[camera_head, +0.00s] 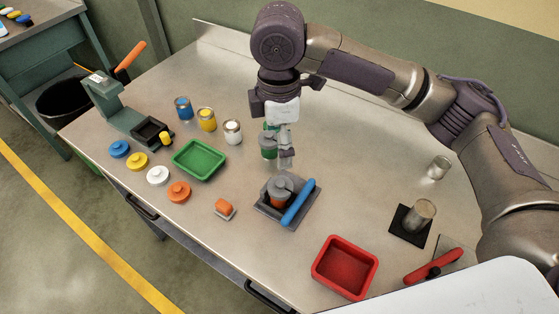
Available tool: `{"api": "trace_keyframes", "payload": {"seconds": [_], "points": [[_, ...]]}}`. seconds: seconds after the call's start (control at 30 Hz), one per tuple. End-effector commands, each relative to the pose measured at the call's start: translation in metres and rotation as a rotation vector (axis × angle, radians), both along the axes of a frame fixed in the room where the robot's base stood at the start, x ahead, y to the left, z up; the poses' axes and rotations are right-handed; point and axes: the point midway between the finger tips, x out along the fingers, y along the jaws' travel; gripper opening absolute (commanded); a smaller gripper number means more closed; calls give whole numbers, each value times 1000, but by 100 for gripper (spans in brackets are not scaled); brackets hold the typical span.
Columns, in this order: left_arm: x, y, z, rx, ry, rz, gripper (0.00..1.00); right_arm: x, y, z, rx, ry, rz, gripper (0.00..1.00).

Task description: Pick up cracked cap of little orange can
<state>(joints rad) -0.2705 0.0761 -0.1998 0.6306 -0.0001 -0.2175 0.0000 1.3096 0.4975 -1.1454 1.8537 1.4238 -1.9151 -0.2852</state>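An orange can (278,201) sits in a dark grey square holder (266,211) near the middle of the table. A grey round piece (279,184) with a gap-like dark mark covers its top; I cannot make out a crack clearly. A bar with a blue handle (298,203) lies tilted across the holder's right side. My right gripper (286,156) points down just behind and above the holder, apart from the can. Its fingers overlap in this view, so I cannot tell whether they are open. My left gripper is not in view.
A green can (267,145) stands partly hidden behind my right gripper. Blue (183,108), yellow (206,119) and white (232,132) cans, coloured round caps (157,176) and a green tray (199,160) are left. A red tray (345,267) is front right.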

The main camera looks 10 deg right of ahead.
Motion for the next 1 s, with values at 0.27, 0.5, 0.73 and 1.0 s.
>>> {"api": "trace_keyframes", "payload": {"seconds": [0.27, 0.5, 0.73, 1.0], "points": [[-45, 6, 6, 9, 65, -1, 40, -1, -1, -50, -4, 6, 0, 92], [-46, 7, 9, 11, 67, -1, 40, 0, -1, -80, -1, 2, 1, 92], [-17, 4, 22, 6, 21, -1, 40, 4, -4, -100, -3, 4, -1, 92], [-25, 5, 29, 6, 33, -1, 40, 7, -5, -133, -1, 1, 2, 92]]}}
